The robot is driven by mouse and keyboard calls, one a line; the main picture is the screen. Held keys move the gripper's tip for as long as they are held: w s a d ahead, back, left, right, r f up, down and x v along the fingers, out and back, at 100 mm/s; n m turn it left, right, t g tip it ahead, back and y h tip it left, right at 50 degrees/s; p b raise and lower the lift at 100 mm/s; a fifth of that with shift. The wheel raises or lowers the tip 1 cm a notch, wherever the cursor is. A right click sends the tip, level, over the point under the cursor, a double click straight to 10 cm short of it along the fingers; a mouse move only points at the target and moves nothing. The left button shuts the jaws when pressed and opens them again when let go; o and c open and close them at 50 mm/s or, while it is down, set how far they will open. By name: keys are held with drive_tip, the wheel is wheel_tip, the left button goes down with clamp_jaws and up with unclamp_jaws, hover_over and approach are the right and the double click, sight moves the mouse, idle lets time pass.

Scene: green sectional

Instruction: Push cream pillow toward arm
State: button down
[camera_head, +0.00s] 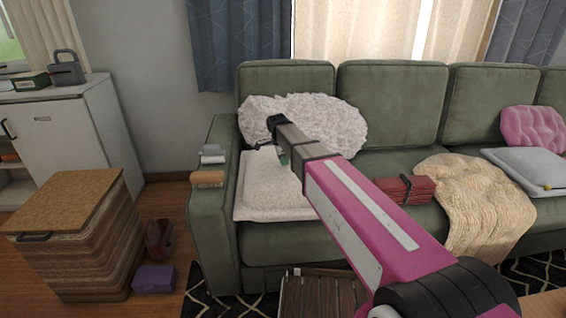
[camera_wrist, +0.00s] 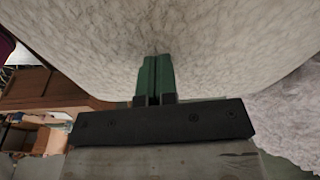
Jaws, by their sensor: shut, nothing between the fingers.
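The cream pillow (camera_head: 266,192) lies on the left end of the green sofa seat, close beside the sofa's left arm (camera_head: 215,225). Its pale textured surface fills the upper part of the wrist view (camera_wrist: 230,45). My gripper (camera_head: 284,158) is over the pillow's back right part in the head view, partly hidden by my arm. In the wrist view its green fingers (camera_wrist: 155,80) are together, with tips at the pillow's surface. I cannot tell whether they press on it. Nothing is between the fingers.
A fluffy whitish pillow (camera_head: 335,120) leans on the backrest behind, also showing in the wrist view (camera_wrist: 288,120). Small rolled items (camera_head: 208,178) sit on the sofa arm. Red books (camera_head: 405,188) and a cream throw (camera_head: 470,200) lie to the right. A wooden table (camera_head: 320,298) stands in front.

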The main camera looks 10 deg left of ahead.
drive_tip(key=s+a, duration=0.2)
drive_tip(key=a, duration=0.6)
drive_tip(key=s+a, duration=0.2)
drive_tip(key=a, duration=0.6)
drive_tip(key=s+a, duration=0.2)
drive_tip(key=a, duration=0.6)
drive_tip(key=shift+s+r, duration=0.1)
drive_tip(key=shift+s, duration=0.15)
